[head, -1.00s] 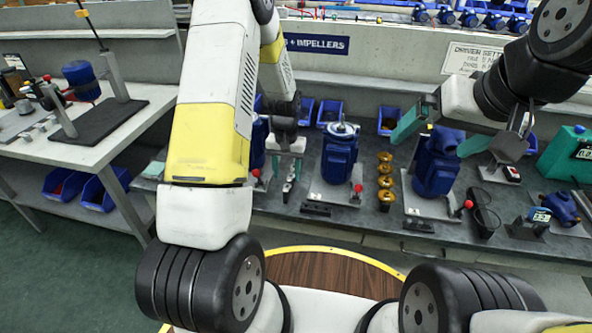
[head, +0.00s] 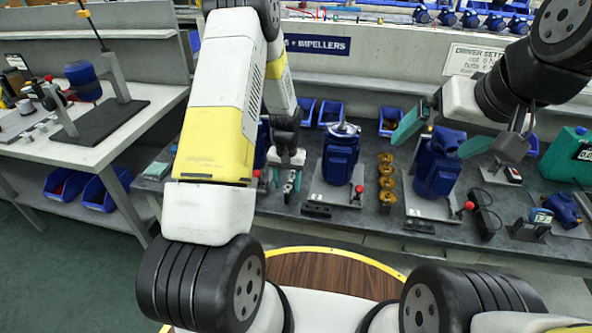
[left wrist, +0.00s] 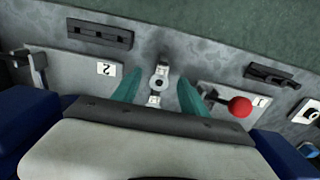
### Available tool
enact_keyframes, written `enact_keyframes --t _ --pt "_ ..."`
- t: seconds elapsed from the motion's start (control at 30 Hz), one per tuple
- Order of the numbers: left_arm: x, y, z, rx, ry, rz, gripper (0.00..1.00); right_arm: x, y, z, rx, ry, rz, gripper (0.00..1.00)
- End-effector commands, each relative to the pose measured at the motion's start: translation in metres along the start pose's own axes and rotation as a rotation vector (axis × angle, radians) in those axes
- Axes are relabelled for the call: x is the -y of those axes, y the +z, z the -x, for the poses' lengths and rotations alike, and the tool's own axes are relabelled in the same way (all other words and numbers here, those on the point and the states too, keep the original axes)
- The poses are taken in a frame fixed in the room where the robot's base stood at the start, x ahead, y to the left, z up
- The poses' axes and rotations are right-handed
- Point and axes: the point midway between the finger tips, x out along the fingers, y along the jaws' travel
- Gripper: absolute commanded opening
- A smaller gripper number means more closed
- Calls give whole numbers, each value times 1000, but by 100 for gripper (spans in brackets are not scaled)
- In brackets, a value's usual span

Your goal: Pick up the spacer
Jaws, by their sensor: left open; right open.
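A small silvery piece with a round hole (left wrist: 158,83), which looks like the spacer, lies on the grey bench between the two teal fingers of my left gripper (left wrist: 157,92) in the left wrist view. The fingers are open, one on each side, and I see no grip on it. In the head view, my left gripper (head: 287,180) points down at the row of small metal parts, largely hiding them. My right gripper (head: 444,134) is open and empty, raised in front of a blue pump (head: 436,172).
Another blue pump (head: 340,160) stands right of my left gripper. A red knob (left wrist: 240,107) is close to one finger in the left wrist view. Several brass parts (head: 386,182) stand between the pumps. A dark slotted block (left wrist: 99,33) lies near the bench edge.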

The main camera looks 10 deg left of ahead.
Motion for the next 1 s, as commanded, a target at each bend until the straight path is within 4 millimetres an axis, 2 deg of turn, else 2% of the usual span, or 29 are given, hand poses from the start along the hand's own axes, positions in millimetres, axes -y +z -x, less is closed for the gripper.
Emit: enact_keyframes --t 0.33,0.37,0.6,1.0 --pt "0 0 -1 0 0 0 51 0 0 0 0 0 0 100" --pt "0 0 -1 0 0 0 47 0 0 0 0 0 0 100" --pt "0 0 -1 0 0 0 0 0 0 0 0 0 0 100" --pt "0 0 1 -1 0 0 0 0 0 0 0 0 0 100"
